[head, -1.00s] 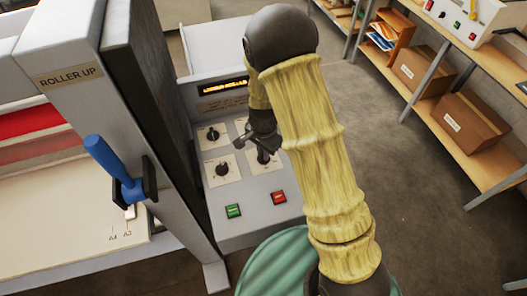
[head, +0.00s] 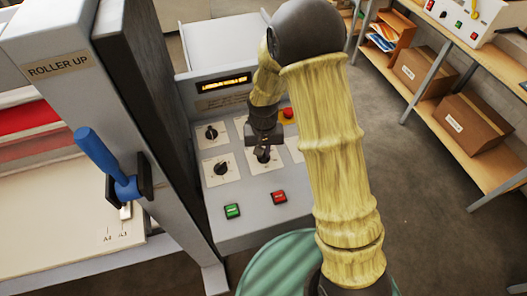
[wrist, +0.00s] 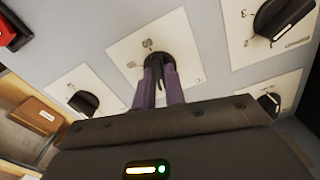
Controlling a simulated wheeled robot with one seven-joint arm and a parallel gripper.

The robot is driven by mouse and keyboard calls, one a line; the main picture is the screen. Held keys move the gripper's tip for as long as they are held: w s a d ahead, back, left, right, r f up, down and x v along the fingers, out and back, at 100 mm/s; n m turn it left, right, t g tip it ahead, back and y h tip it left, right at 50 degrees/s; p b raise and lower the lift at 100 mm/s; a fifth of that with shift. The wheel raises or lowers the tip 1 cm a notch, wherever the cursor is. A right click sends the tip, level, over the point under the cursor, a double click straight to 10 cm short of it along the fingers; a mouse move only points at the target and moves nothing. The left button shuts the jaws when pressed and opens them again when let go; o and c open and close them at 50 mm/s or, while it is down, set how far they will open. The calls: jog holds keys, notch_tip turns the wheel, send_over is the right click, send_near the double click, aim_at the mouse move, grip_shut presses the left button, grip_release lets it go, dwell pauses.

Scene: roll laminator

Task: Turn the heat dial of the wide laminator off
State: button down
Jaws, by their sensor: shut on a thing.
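The wide laminator's control panel (head: 250,205) has several black dials on white plates. My gripper (head: 262,150) reaches down to the dial in the middle of the lower row. In the wrist view my gripper (wrist: 159,90) is shut on this dial (wrist: 156,62), with one finger on each side of its knob. Its plate bears small symbols, too blurred to read, so I cannot tell from the print whether it is the heat dial. The fingers hide part of the knob and its pointer.
Other dials stand close by, at left (head: 221,168) and upper left (head: 211,132). A green button (head: 232,211) and a red button (head: 278,197) sit in front. A red stop button (head: 288,112) and a lit display (head: 224,84) are behind. A blue lever (head: 107,165) is at left.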

jog(key=shift+n, duration=1.3)
jog(key=shift+r, duration=0.1)
jog(key=c, duration=1.5)
grip_release()
jog(key=shift+o, duration=0.2)
jog(key=shift+w+r+b, duration=0.15)
jog(key=shift+r+b, duration=0.25)
jog(key=shift+r, duration=0.05)
notch_tip(320, 180, up, 16)
jog(key=b, duration=0.2)
jog(key=shift+r+b, duration=0.2)
jog(key=shift+b, duration=0.1)
